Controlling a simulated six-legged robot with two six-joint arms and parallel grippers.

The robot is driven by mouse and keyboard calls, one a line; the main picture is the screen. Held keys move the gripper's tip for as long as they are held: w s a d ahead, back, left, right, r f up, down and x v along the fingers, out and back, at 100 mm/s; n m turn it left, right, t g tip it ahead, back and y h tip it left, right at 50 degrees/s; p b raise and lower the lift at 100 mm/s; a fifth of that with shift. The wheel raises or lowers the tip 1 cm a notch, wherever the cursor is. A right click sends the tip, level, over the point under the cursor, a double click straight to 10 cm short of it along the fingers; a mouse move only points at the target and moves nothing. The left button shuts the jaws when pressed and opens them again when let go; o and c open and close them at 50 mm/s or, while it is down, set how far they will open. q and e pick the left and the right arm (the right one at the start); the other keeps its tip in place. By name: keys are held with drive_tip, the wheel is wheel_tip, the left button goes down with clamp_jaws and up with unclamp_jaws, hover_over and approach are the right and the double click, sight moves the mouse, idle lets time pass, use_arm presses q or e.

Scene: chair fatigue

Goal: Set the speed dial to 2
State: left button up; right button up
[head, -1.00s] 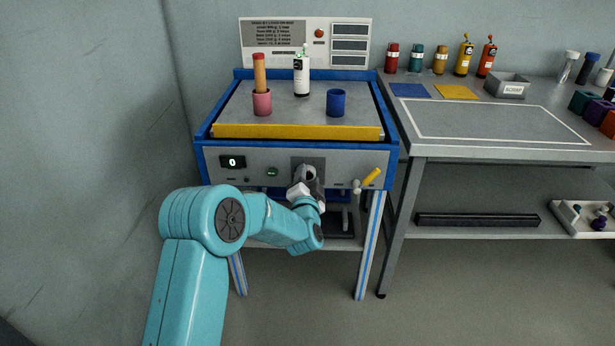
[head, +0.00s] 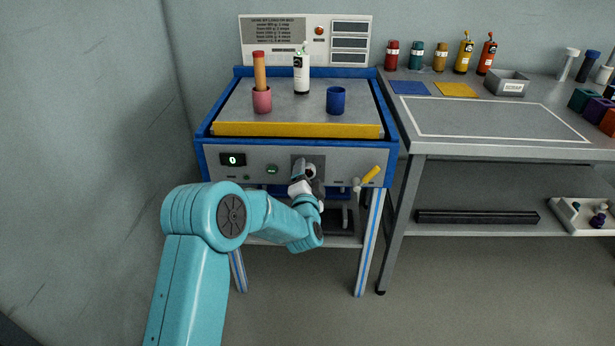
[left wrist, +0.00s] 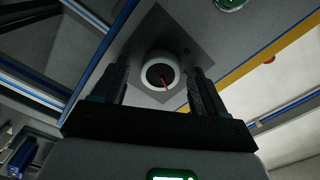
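The speed dial (head: 311,170) is a round knob on a dark square plate in the machine's grey front panel. In the left wrist view the dial (left wrist: 160,70) has a pale rim, a dark centre and a red pointer line slanting to the lower right. My left gripper (head: 305,174) is at the panel, in front of the dial and partly covering it. Its two dark fingers (left wrist: 158,78) are apart, one on each side of the dial in the wrist view, with visible gaps. Any scale marks are not legible. My right gripper is not in view.
The panel has a display (head: 232,160) reading 0, a green button (head: 271,169) and a yellow-handled lever (head: 371,176). A pink cup (head: 262,101), white bottle (head: 302,77) and blue cup (head: 336,102) stand on the machine top. A grey workbench (head: 440,148) is at the right.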

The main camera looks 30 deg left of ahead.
use_arm(q)
drive_tip(key=p+v, duration=0.1)
drive_tip(key=v, duration=1.5)
drive_tip(key=shift+p, duration=0.3)
drive_tip(key=shift+s+d, duration=0.1)
drive_tip(key=shift+d, duration=0.05)
